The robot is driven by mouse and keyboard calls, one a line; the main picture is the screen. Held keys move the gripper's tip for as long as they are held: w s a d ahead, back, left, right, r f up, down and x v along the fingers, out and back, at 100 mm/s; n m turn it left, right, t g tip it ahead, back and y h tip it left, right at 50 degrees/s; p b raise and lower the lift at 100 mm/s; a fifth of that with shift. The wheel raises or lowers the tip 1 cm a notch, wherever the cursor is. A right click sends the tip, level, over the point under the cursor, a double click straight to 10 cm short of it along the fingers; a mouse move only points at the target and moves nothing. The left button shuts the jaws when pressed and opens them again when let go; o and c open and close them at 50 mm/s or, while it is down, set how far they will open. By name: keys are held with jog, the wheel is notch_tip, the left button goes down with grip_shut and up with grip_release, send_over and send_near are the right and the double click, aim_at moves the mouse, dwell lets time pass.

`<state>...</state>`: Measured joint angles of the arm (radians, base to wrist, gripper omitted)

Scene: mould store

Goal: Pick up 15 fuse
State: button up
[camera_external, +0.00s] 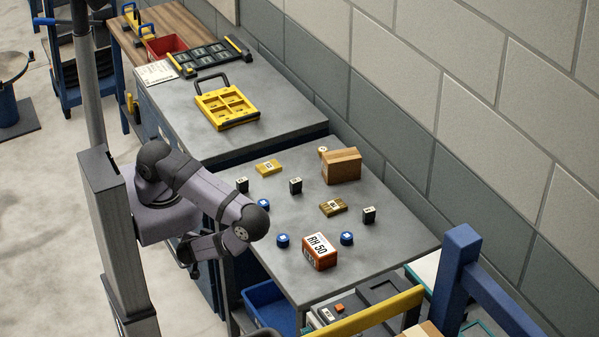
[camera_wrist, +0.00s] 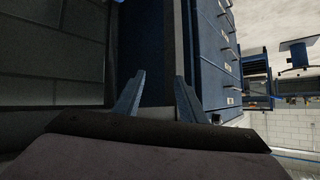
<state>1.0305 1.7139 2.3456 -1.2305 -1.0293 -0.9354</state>
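Several small labelled pieces lie on the grey table (camera_external: 402,237), and their markings are too small to tell which reads 15.
A yellow compartment case (camera_external: 227,107) sits on the adjoining bench. A block wall (camera_external: 420,130) runs behind. The table's right end is clear.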

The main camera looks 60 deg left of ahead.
jog(key=s+a+r+m+t+y+p, duration=0.25)
jog(key=a+r+m+t, duration=0.4)
jog(key=a+r, duration=0.85)
jog(key=t+h+b, duration=0.2)
jog(key=t+h, duration=0.2)
jog(key=h, duration=0.5)
send_near(237, 183)
jog(key=w, duration=0.4)
jog(key=shift+s+a+r, duration=0.1)
jog(key=shift+a+r, duration=0.05)
jog(key=shift+a, duration=0.05)
jog(key=shift+w+a+b, duration=0.1)
jog(key=shift+w+b, duration=0.55)
jog(key=shift+w, duration=0.35)
jog(key=shift+w, duration=0.15)
jog(key=shift+w+b, duration=0.8)
jog(key=shift+w, duration=0.4)
jog(key=shift+w+a+b, duration=0.25)
jog(key=shift+w+b, duration=0.05)
jog(key=shift+w, duration=0.95)
